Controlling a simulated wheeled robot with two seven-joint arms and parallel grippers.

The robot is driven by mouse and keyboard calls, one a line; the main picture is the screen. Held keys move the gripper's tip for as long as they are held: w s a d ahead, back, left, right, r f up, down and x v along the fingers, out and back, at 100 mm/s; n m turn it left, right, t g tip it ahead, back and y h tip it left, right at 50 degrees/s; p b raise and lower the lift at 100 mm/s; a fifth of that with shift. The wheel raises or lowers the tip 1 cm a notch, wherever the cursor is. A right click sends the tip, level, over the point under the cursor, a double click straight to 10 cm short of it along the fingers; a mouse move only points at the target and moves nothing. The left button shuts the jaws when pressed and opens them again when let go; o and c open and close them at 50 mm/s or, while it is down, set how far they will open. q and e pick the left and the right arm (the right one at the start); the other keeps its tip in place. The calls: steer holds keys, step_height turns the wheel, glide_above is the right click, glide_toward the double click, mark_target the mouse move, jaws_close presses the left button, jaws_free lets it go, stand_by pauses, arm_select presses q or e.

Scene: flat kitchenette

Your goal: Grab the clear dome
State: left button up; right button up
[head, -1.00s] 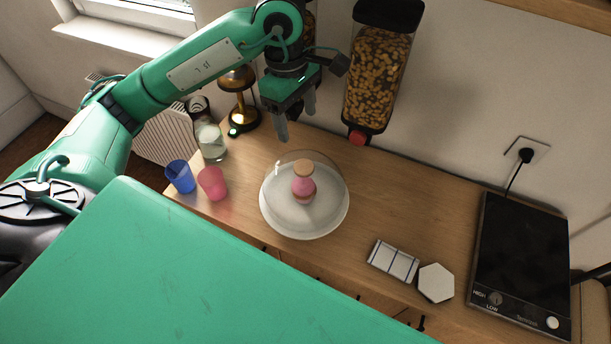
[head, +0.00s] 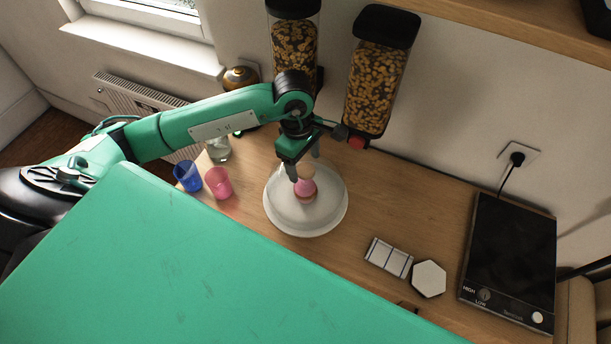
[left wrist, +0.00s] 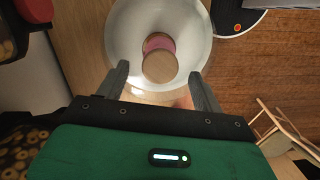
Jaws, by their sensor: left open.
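The clear dome (head: 327,192) stands over a white plate (head: 300,231) on the wooden counter. Its round wooden knob (head: 307,171) is on top, and a pink item (head: 305,189) shows beneath it through the clear wall. My left gripper (head: 305,166) is open, pointing down at the knob and partly covering it. In the left wrist view, the knob (left wrist: 160,67) appears between the open fingertips, with the plate (left wrist: 122,35) behind. I cannot tell whether the fingers touch the knob. My right gripper is out of view.
A blue cup (head: 187,176), a pink cup (head: 219,183) and a glass jar (head: 218,149) stand left of the plate. Cereal dispensers (head: 378,85) hang behind. A striped block (head: 389,257), white hexagon (head: 429,279) and black hob (head: 510,255) lie to the right.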

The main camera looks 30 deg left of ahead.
arm_select(q)
steer(key=shift+d+f, duration=0.1)
steer(key=shift+f, duration=0.65)
steer(key=shift+c, duration=0.5)
jaws_close()
steer(key=shift+r, duration=0.1)
steer(key=shift+r, duration=0.1)
